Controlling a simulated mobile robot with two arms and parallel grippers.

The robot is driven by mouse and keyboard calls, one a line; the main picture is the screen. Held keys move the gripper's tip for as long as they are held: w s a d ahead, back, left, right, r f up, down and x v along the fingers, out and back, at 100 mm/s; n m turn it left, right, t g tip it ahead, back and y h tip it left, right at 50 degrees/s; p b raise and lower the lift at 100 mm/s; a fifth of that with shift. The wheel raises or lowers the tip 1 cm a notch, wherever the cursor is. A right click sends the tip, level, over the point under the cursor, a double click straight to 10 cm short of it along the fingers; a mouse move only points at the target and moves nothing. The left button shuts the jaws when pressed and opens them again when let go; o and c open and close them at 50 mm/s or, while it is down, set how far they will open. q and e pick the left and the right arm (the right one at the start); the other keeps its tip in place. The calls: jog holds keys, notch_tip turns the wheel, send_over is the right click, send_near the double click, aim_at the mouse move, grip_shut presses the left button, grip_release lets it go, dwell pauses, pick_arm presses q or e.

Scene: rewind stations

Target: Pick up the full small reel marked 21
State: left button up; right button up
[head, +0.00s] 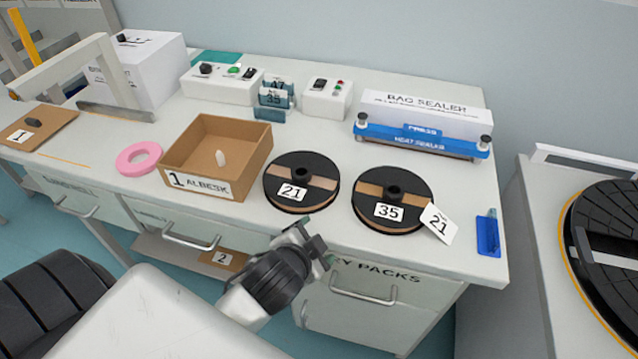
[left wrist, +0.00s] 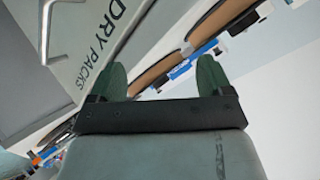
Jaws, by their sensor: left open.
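A black reel (head: 318,193) with a label marked 21 lies flat near the front edge of the bench, brown material showing through its flange. To its right lies a similar reel (head: 412,183) labelled 35. My left gripper (head: 318,246) is open and empty, in front of the bench edge and below the reels, touching neither. In the left wrist view its two green fingers (left wrist: 160,76) are apart, with brown reel edges beyond. My right gripper is not in view.
A cardboard box (head: 262,150) labelled 1 ALBESK stands left of reel 21, beside a pink ring (head: 124,162). Behind are a bag sealer (head: 425,142), switch boxes (head: 220,86) and a small blue-grey holder (head: 275,97). A drawer handle (head: 365,297) juts out below the edge.

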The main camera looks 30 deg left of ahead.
pick_arm(q)
jog(key=w+d+r+m+t+h, duration=0.4)
jog(key=r+m+t, duration=0.1)
jog(key=r+m, duration=0.35)
jog(key=w+d+r+m+t+h, duration=0.3)
jog(key=w+r+m+t+h, duration=0.1)
jog(key=r+m, duration=0.4)
jog(key=s+d+r+m+g+h, duration=0.2)
jog(key=d+r+m+g+h, duration=0.4)
jog(key=m+h, duration=0.7)
jog(key=m+g+y, duration=1.2)
jog(key=m+y, duration=1)
jog(key=m, duration=0.4)
send_near(301, 168)
jog(key=shift+s+d+f, duration=0.2)
jog(key=shift+s+f, duration=0.45)
jog(key=shift+f, duration=0.25)
jog(key=shift+w+p+x, duration=0.15)
jog(key=shift+p+x, duration=0.1)
jog(key=shift+x, duration=1.3)
jog(key=shift+w+p+x, duration=0.15)
jog(key=shift+p+x, duration=0.1)
jog(key=shift+x, duration=1.35)
